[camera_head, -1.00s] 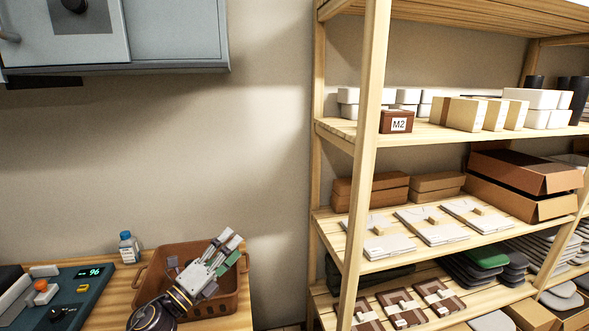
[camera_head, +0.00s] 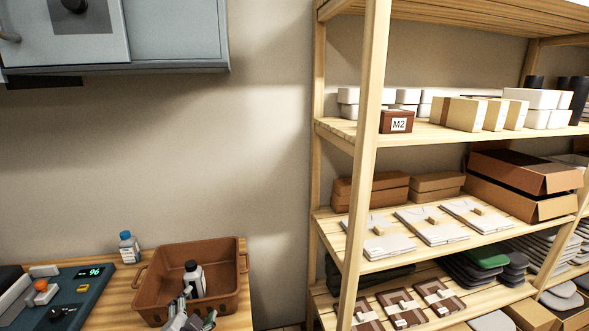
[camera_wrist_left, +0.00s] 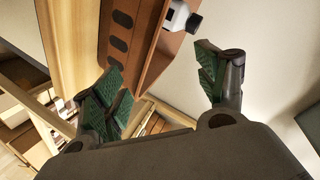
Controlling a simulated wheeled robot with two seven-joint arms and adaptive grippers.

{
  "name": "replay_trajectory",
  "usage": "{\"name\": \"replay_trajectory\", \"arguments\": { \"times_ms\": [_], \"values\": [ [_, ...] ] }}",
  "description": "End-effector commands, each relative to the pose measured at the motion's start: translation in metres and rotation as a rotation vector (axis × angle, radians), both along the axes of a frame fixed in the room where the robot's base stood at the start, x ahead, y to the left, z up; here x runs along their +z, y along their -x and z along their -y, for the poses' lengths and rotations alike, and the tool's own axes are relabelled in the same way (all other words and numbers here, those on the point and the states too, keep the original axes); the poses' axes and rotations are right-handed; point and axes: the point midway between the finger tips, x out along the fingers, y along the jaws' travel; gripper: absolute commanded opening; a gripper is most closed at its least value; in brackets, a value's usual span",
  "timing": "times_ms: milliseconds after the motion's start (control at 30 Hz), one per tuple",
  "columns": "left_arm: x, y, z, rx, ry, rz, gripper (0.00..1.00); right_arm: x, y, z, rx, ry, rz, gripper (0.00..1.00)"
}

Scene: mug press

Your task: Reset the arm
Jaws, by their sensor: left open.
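My left gripper (camera_head: 190,318) shows at the bottom edge of the head view, in front of the near rim of the brown basket (camera_head: 155,292). In the left wrist view the same gripper (camera_wrist_left: 160,82) is open, its green-padded fingers wide apart with nothing between them. The basket's slotted brown wall (camera_wrist_left: 122,45) lies beyond the fingers. A bottle with a black cap (camera_head: 194,278) stands in the basket, apart from the gripper. My right gripper is not in view.
A blue-capped bottle (camera_head: 129,247) stands on the wooden table (camera_head: 238,318) behind a teal device (camera_head: 85,300) with a lit display. A wooden shelf (camera_head: 362,180) with boxes and packets stands to the right. A grey cabinet (camera_head: 175,35) hangs upper left.

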Motion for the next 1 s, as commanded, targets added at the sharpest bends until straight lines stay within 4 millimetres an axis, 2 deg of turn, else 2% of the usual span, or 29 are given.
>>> {"name": "replay_trajectory", "arguments": {
  "times_ms": [200, 500, 700, 1000],
  "values": [
    [-0.047, 0.045, -0.001, 0.125, 0.186, -0.218, 0.73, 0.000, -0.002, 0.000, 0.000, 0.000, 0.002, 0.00],
    [-0.098, 0.120, 0.012, 0.279, 0.402, -0.523, 0.73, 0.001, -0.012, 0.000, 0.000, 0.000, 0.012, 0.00],
    [-0.113, 0.156, 0.022, 0.342, 0.485, -0.658, 0.73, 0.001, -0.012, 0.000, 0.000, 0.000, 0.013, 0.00],
    [-0.124, 0.193, 0.033, 0.398, 0.557, -0.793, 0.73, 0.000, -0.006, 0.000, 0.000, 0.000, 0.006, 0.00]
  ]
}}
